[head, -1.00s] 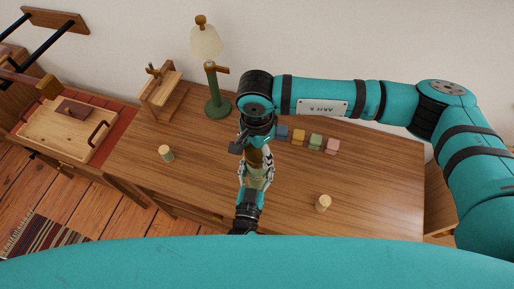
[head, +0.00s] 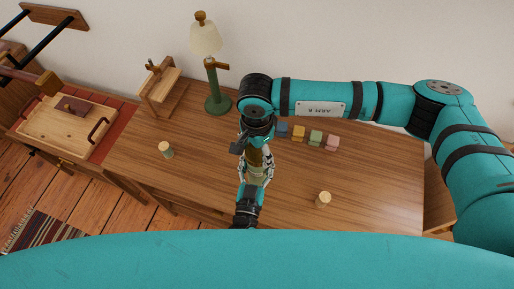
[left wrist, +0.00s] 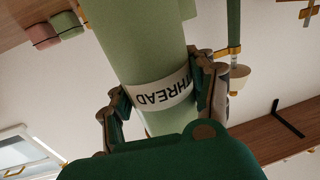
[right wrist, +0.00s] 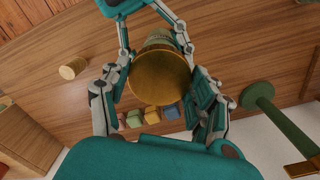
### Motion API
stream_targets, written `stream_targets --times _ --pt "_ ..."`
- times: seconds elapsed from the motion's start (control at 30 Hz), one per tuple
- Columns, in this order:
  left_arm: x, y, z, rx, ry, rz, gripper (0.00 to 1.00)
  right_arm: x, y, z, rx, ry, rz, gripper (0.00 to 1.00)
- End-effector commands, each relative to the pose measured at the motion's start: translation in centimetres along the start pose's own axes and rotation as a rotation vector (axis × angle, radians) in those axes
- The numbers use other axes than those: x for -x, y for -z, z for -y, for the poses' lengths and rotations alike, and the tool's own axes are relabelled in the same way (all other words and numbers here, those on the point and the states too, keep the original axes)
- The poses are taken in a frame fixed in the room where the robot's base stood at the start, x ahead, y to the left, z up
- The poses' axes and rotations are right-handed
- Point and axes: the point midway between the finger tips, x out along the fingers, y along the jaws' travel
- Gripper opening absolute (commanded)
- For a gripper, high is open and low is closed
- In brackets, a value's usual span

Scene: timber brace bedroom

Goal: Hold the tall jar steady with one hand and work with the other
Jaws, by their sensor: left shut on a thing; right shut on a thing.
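The tall jar (left wrist: 135,40) is pale green with a white label reading THREAD and a round brass lid (right wrist: 160,82). It stands between my two grippers over the desk in the head view, mostly hidden by them. My left gripper (left wrist: 163,88) is shut around the jar's body at the label, one finger on each side. My right gripper (right wrist: 160,70) comes from above and is shut on the brass lid, fingers on both sides of its rim. In the head view the right gripper (head: 257,143) hides most of the lid. I cannot tell whether the lid is loose.
The wooden desk (head: 210,170) holds a green lamp (head: 213,90), a wooden stand (head: 160,92), a row of small coloured blocks (head: 298,133), and two small pale-topped cylinders, one left (head: 165,148) and one right (head: 323,199). A wooden tray (head: 65,130) lies at the left. The desk's right side is mostly clear.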

Motion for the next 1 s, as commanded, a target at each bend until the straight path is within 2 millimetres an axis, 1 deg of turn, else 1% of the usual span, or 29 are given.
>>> stream_targets --times 0.63,0.7,0.77,0.83,0.97,1.0 --pt "0.0 0.0 0.0 0.000 0.000 0.000 0.00 -1.1 0.0 0.0 -0.001 -0.001 -0.001 0.45" --pt "0.0 0.0 0.0 0.000 0.000 0.000 0.00 -1.1 0.0 0.0 -0.025 -0.001 0.000 0.45" --pt "0.0 0.0 0.0 0.000 0.000 0.000 0.00 -1.1 0.0 0.0 -0.085 0.000 0.001 0.45" --pt "0.0 0.0 0.0 0.000 0.000 0.001 0.00 -1.1 0.0 0.1 -0.206 0.000 0.002 0.45" --pt "0.0 0.0 0.0 0.000 0.000 0.001 0.00 -1.1 0.0 0.1 -0.523 -0.002 0.005 0.45" --pt "0.0 0.0 0.0 0.000 0.000 0.001 0.00 -1.2 0.0 0.1 -0.625 -0.002 0.005 0.45"
